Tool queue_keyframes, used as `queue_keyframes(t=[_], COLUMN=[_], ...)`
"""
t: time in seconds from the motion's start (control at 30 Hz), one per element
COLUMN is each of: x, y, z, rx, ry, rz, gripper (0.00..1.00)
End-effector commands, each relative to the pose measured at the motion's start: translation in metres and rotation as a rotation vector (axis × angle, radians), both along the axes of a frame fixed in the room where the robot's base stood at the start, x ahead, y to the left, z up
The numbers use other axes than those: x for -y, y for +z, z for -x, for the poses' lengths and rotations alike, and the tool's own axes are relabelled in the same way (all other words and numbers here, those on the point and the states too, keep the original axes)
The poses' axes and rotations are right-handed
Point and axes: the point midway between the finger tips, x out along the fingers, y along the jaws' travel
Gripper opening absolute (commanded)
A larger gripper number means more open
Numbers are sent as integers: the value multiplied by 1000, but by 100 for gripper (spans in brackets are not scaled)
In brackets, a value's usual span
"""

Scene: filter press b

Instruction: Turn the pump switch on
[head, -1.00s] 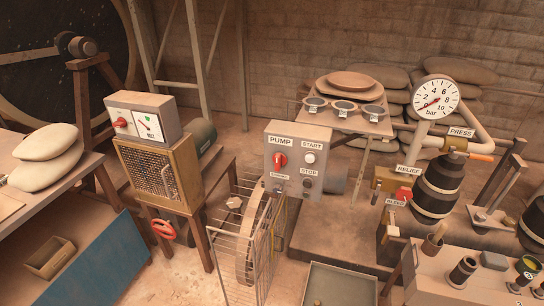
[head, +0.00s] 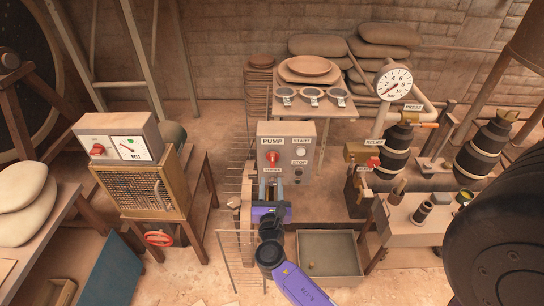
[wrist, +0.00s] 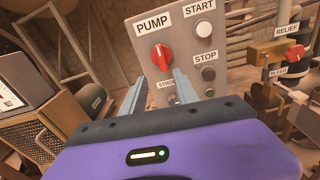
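The grey pump panel (head: 302,136) stands upright near the middle of the head view, labelled PUMP. Its red pump switch knob (head: 272,157) is at the upper left of the panel, under that label. The knob (wrist: 162,56) also shows in the wrist view, a little beyond my fingertips. My gripper (head: 270,184) is in front of the panel, just below the knob in the head view. In the wrist view my gripper (wrist: 165,75) has its two fingers apart, with nothing between them. I cannot tell how close the tips are to the panel.
The panel's white START button (wrist: 206,31) and dark STOP button (wrist: 208,74) sit right of the knob. A mill box (head: 121,138) with another red knob stands at left.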

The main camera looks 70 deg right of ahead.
Motion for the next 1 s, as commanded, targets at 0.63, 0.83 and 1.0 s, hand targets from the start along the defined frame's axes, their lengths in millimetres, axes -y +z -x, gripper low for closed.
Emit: queue_keyframes(t=[0.63,0.83,1.0], x=[77,84,84], y=[13,13,12], z=[-29,-32,-32], rx=[-45,-46,-45], ry=[-25,-23,-23], rz=[61,60,60], gripper=[36,36,36])
